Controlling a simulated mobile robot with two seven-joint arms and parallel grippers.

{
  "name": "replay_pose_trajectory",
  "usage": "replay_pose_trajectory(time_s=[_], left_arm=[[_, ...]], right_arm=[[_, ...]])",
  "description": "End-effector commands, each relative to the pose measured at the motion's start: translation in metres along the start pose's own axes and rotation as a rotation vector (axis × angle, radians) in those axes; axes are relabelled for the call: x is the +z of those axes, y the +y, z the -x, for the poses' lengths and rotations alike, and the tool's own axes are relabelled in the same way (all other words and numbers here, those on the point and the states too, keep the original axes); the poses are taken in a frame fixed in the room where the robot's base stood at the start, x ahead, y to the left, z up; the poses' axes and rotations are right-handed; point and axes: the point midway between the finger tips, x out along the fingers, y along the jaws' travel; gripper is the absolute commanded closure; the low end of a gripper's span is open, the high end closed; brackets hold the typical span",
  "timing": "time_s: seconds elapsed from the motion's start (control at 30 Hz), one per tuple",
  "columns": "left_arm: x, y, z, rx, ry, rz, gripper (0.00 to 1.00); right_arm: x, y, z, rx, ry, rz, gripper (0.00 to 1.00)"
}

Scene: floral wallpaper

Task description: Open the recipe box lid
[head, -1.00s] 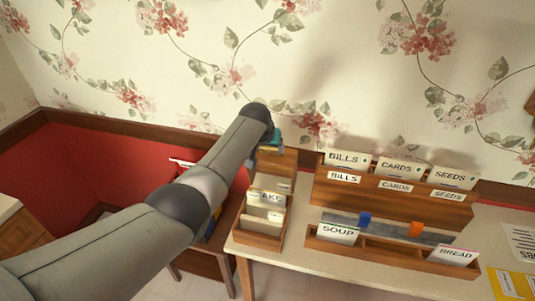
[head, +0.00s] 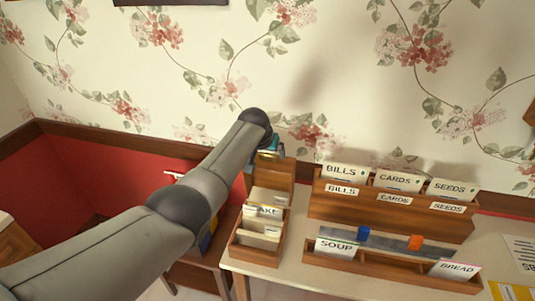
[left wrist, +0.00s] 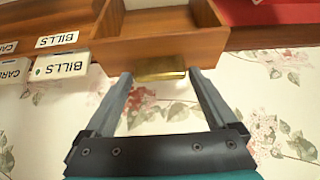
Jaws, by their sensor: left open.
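The wooden recipe box (head: 233,243) stands at the left end of the table, with a CAKE divider (head: 264,211) and other cards showing inside. Its lid (head: 274,177) is up, standing at the back of the box. In the left wrist view the wooden lid (left wrist: 150,48) has a brass tab (left wrist: 160,69) on its edge. My left gripper (head: 268,152) is at the lid's top edge; its tips are partly hidden in the head view. In the left wrist view the gripper (left wrist: 160,76) is open, with the brass tab between its fingertips. My right gripper is out of view.
A wooden organizer (head: 390,216) labelled BILLS, CARDS and SEEDS stands right of the box. A lower tray (head: 390,264) with SOUP and BREAD cards is in front of it. The floral wall (head: 330,60) rises close behind the lid.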

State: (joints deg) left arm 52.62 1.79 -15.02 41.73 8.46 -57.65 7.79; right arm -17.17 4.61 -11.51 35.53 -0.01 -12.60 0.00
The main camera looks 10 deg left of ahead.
Motion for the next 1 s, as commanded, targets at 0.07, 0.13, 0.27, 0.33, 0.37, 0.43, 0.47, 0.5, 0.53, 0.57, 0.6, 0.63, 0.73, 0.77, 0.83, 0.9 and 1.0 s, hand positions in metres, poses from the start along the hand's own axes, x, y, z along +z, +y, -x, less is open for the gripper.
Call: replay_pose_trajectory(time_s=[0.07,0.13,0.27,0.33,0.37,0.43,0.47,0.5,0.53,0.57,0.6,0.63,0.73,0.77,0.83,0.9,1.0], left_arm=[[0.002,0.000,-0.001,0.000,-0.004,0.000,0.00],[0.003,0.000,-0.001,0.000,-0.006,0.000,0.00],[0.004,0.000,-0.002,-0.001,-0.008,0.000,0.00],[0.004,0.000,-0.001,-0.001,-0.009,0.000,0.00],[0.004,0.000,0.000,-0.001,-0.009,0.000,0.00],[0.004,0.000,0.002,0.000,-0.008,0.000,0.00],[0.004,0.000,0.004,0.000,-0.009,0.000,0.00],[0.003,0.000,0.006,0.000,-0.009,0.000,0.00],[0.003,0.000,0.009,0.000,-0.009,0.000,0.00],[0.003,0.000,0.011,0.000,-0.008,0.000,0.00],[0.003,0.000,0.014,0.000,-0.009,0.000,0.00],[0.003,0.000,0.018,0.000,-0.008,0.000,0.00],[0.003,0.000,0.027,-0.001,-0.008,0.000,0.00],[0.003,0.000,0.030,0.000,-0.007,0.000,0.00],[0.003,-0.001,0.037,-0.001,-0.008,0.000,0.00],[0.003,-0.001,0.044,-0.001,-0.007,0.001,0.00],[0.003,-0.001,0.055,-0.001,-0.007,0.001,0.00]], right_arm=[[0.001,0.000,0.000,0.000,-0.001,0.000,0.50],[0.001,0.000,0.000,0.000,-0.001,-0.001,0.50],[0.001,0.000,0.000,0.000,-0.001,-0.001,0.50],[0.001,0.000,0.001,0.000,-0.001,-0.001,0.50],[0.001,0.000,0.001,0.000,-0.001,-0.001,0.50],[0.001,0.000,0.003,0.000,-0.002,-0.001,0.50],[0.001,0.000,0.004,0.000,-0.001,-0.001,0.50],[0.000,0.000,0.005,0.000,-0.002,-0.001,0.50],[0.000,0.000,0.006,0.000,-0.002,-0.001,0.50],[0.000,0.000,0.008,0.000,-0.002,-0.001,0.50],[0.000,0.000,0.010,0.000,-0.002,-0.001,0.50],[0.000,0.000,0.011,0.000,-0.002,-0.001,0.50],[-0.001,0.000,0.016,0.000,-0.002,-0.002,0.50],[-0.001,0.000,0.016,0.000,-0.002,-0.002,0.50],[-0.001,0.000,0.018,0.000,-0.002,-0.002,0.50],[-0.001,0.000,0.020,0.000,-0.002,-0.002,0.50],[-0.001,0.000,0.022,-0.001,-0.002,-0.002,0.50]])
